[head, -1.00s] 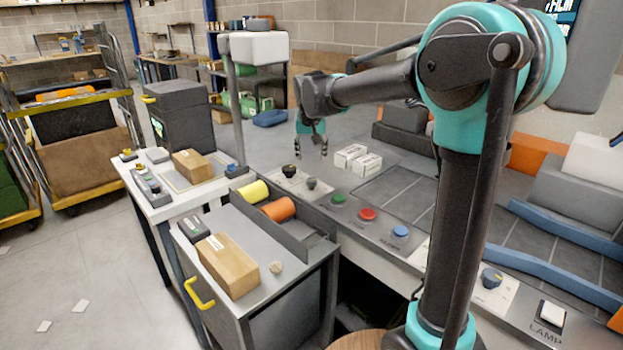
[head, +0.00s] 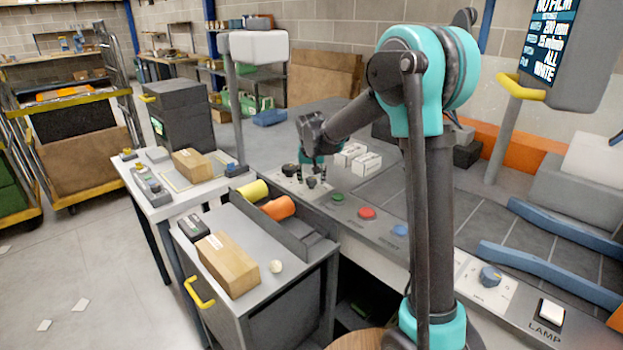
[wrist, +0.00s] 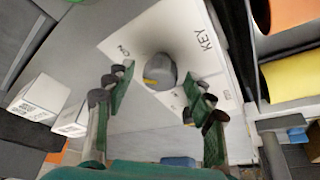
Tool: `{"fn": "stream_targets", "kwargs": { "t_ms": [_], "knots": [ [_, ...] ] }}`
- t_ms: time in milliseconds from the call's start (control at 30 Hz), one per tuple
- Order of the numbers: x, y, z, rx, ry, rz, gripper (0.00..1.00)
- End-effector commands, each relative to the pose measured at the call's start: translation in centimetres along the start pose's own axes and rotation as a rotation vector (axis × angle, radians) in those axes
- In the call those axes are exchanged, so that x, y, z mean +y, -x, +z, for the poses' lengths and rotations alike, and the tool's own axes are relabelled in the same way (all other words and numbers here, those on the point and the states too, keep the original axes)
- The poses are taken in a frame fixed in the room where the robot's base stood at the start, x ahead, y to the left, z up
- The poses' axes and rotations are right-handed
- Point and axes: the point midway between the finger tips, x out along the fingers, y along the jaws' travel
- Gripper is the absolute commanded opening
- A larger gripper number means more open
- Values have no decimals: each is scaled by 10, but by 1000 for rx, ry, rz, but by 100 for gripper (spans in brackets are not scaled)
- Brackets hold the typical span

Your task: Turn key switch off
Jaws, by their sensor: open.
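The key switch is a grey round knob (wrist: 160,70) with a yellow mark, on a white plate (wrist: 145,35) lettered KEY, in the wrist view. In the head view the knob (head: 311,183) shows small, partly behind the fingers. My gripper (wrist: 158,100) is open, with one finger pair on each side of the knob and a gap to it in the picture. In the head view my gripper (head: 312,176) points down right over the switch. I cannot tell whether the fingertips reach down beside the knob. The mark points toward the lower left in the wrist view.
A black knob (head: 290,170) stands just left of the switch. Green (head: 338,198), red (head: 367,213) and blue (head: 400,230) buttons line the console to the right. Small white boxes (head: 366,163) lie behind. A bin with yellow (head: 253,190) and orange (head: 278,208) rolls stands in front.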

Motion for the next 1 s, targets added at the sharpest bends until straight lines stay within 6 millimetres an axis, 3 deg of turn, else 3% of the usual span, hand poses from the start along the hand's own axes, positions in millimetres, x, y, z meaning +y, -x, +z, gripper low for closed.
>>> {"fn": "stream_targets", "kwargs": {
  "t_ms": [133,533,1000],
  "knots": [
    [0,0,0,0,0,0,53],
    [0,0,0,0,0,0,5],
    [1,0,-1,1,121,-50,5]
  ]
}}
